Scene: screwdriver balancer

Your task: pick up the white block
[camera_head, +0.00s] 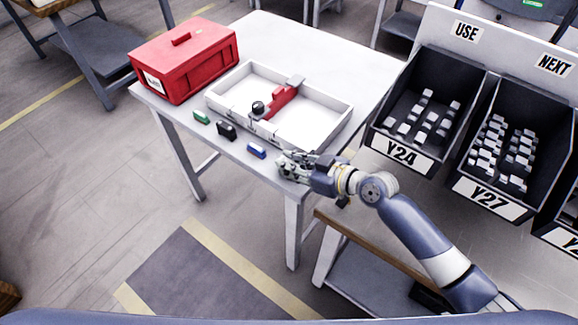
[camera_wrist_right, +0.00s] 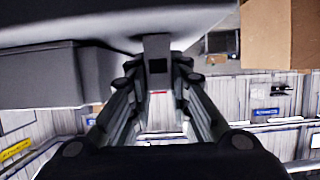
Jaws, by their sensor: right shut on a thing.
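My right gripper (camera_head: 287,166) is at the front right edge of the white table, at the end of a row of small blocks. It is shut on a small block, taken to be the white block, which the fingers mostly hide. The right wrist view also shows the gripper (camera_wrist_right: 157,72), its two fingers close together at the tips; the block is hard to make out there. A blue block (camera_head: 257,151), a black block (camera_head: 226,130) and a green block (camera_head: 201,117) stand to the left along the table's front. My left gripper is not in view.
A white tray (camera_head: 330,132) holding a red and grey tool (camera_head: 283,96) lies just behind the gripper. A red toolbox (camera_head: 185,60) stands at the table's left. Dark bins (camera_head: 392,147) and (camera_head: 487,197) with small blocks stand at the right. The table's back right is clear.

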